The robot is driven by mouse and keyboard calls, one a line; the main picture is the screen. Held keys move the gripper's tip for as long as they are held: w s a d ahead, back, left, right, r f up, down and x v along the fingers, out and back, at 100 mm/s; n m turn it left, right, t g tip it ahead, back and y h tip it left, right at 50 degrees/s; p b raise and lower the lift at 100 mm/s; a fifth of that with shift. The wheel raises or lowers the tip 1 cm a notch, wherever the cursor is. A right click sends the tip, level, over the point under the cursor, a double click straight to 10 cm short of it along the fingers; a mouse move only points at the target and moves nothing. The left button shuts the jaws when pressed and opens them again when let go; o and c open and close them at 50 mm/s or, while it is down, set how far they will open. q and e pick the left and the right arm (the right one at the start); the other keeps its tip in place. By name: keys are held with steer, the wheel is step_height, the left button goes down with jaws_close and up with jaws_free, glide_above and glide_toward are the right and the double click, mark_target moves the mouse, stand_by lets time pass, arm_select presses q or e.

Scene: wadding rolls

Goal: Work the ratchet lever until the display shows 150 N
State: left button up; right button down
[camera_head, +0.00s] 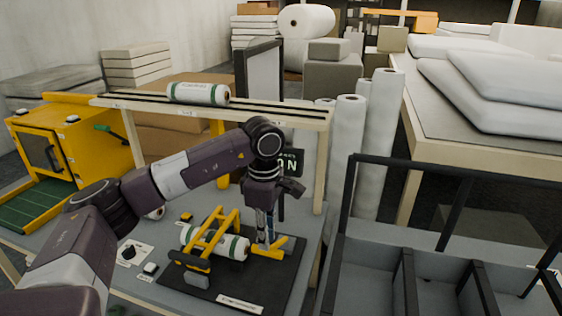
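My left gripper (264,232) points down at the right end of a yellow frame (203,258) on a black base plate (254,292). A white roll with green bands (228,246) lies in the frame. The fingertips are at or just above a yellow forked part (272,251), which may be the ratchet lever; I cannot tell if they touch it. The fingers are small here, so their opening is unclear. My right gripper is out of view.
A yellow machine (85,145) with a green belt stands at the left. A wooden rack (262,108) holding another banded roll (198,93) spans the table behind my arm. A grey divided bin (380,262) with black rails stands at the right.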

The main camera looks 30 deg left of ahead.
arm_select(q)
step_height(320, 180, up, 6)
steer(key=p, duration=0.3)
steer(key=shift+p, duration=0.35)
